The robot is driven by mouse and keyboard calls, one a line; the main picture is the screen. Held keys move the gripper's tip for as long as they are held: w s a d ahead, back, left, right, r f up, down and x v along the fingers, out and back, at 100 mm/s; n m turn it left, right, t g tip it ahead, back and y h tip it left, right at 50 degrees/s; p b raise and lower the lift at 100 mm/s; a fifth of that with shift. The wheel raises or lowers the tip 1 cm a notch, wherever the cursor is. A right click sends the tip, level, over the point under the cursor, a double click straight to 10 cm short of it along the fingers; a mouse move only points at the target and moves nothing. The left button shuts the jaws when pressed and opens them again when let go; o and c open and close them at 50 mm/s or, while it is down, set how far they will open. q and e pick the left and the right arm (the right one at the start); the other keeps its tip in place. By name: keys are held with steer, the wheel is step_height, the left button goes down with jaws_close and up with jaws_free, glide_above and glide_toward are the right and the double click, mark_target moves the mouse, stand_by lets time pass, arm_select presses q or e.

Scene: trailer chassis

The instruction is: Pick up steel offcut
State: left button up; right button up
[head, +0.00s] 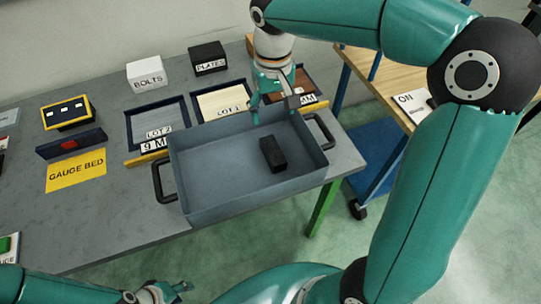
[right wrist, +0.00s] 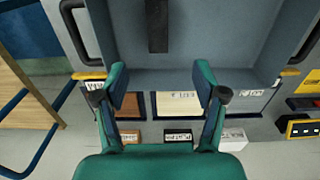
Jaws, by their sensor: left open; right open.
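A dark block (head: 273,154), which looks like the steel offcut, lies in the right half of a grey-blue bin (head: 215,205) with black handles. It also shows at the top of the right wrist view (right wrist: 157,25). My right gripper (head: 274,103) is open and empty over the bin's far wall, beyond the block and apart from it. Its spread fingers show in the right wrist view (right wrist: 162,82). My left gripper (head: 182,291) is at the bottom of the head view, low in front of the table. It is open, with nothing visible in it.
The bin stands at the front right of a grey table (head: 110,220). Behind it are trays marked LOT, a white BOLTS box (head: 145,74) and a black PLATES box (head: 208,58). A yellow GAUGE BED plate (head: 76,171) lies left. A wooden bench (head: 365,68) stands right.

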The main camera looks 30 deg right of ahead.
glide_above(273, 151)
steer(key=f, duration=1.1)
steer(key=shift+s+f, duration=0.1)
steer(key=shift+s, duration=0.15)
steer(key=shift+w+f+p, duration=0.15)
steer(key=shift+f, duration=1.25)
steer(key=shift+w+f+p, duration=0.15)
steer(key=shift+f, duration=1.25)
jaws_close()
